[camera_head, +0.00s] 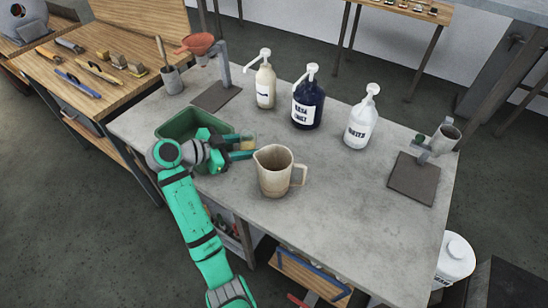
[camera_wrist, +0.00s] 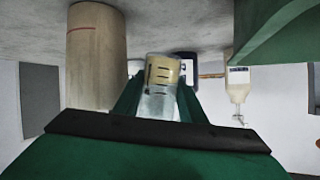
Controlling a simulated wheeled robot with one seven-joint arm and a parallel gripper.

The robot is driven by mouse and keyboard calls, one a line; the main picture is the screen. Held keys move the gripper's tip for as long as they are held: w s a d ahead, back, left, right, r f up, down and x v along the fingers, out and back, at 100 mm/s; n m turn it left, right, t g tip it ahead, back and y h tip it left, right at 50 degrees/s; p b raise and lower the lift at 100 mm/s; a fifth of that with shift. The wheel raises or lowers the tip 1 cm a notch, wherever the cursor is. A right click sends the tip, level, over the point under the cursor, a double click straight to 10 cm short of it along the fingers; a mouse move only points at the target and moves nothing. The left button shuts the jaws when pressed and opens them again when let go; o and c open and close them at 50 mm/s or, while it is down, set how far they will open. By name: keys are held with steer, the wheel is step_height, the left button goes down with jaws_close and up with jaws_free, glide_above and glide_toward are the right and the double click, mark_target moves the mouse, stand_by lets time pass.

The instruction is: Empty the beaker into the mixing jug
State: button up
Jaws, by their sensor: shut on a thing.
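My gripper (camera_head: 243,148) is shut on a small clear beaker (camera_head: 247,143) at the right side of the green tub. In the wrist view, which is upside down, the beaker (camera_wrist: 161,78) sits between the fingers (camera_wrist: 158,100) and holds yellowish liquid with dark marks on its wall. The beaker looks about upright. The mixing jug (camera_head: 274,172), beige with a spout and a handle on its right, stands upright on the table just right of and nearer than the gripper, apart from it. It also shows in the wrist view (camera_wrist: 96,60). The jug's contents cannot be made out.
The green tub (camera_head: 176,126) lies beneath my gripper. Cream (camera_head: 265,86), navy (camera_head: 307,106) and white (camera_head: 361,122) pump bottles stand behind the jug. A grey cup (camera_head: 445,138) on a stand is at right, a tool cup (camera_head: 172,80) at left. The grey tabletop (camera_head: 340,200) right of the jug is clear.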

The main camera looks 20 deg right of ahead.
mark_target(254, 144)
steer(key=shift+r, duration=0.1)
steer(key=shift+s+a+r+m+t+y, duration=0.25)
steer(key=shift+s+a+m+t+y, duration=0.05)
steer(key=shift+a+m+t+y, duration=0.2)
steer(key=shift+m+t+y, duration=0.3)
steer(key=shift+m+t, duration=0.1)
steer(key=shift+m, duration=0.2)
steer(key=r, duration=0.2)
steer(key=d+r, duration=0.1)
steer(key=r, duration=0.4)
steer(key=shift+s+d, duration=0.15)
steer(key=shift+s, duration=0.2)
steer(key=shift+s+d, duration=0.2)
steer(key=shift+s, duration=0.05)
steer(key=shift+s+d+r+m+t+y, duration=0.15)
steer(key=shift+s+d+m+t+y, duration=0.15)
steer(key=shift+d+m+t, duration=0.1)
steer(key=shift+a+f, duration=0.2)
steer(key=shift+a+f+m+t+y+p, duration=0.1)
steer(key=shift+a+m+t+y+p, duration=0.2)
steer(key=shift+a+m+t, duration=0.15)
steer(key=shift+w+d, duration=0.1)
steer(key=shift+d, duration=0.35)
steer(key=shift+d+m, duration=0.15)
steer(key=shift+m, duration=0.1)
steer(key=shift+p, duration=0.3)
